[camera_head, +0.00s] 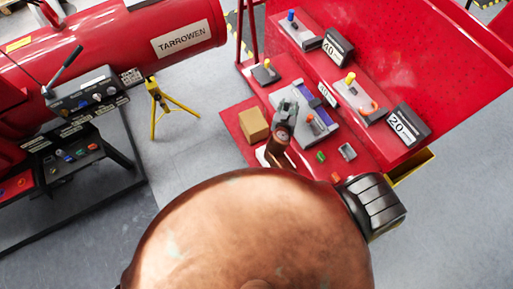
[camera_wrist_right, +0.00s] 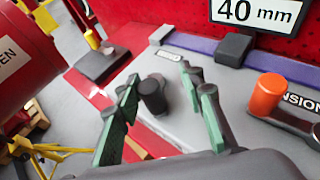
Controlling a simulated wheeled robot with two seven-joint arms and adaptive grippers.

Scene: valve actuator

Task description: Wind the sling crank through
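My right gripper (camera_wrist_right: 160,76) is open, with green-padded fingers on either side of the knob. The fingers look apart from it, and I cannot tell if either touches. In the head view the right gripper (camera_head: 287,108) is over the left part of the same panel (camera_head: 322,135). An orange-knobbed crank (camera_wrist_right: 267,93) stands to the right, by lettering ending in "NSION". My left gripper is not in view.
A tan box (camera_head: 254,125) stands left of the panel. A "40 mm" sign (camera_wrist_right: 258,12) rises behind it. Further cranks and signs (camera_head: 405,122) stand on the upper red shelf. A yellow tripod (camera_head: 165,105) and red cylinder (camera_head: 140,40) are left. My copper-coloured arm hides the lower middle.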

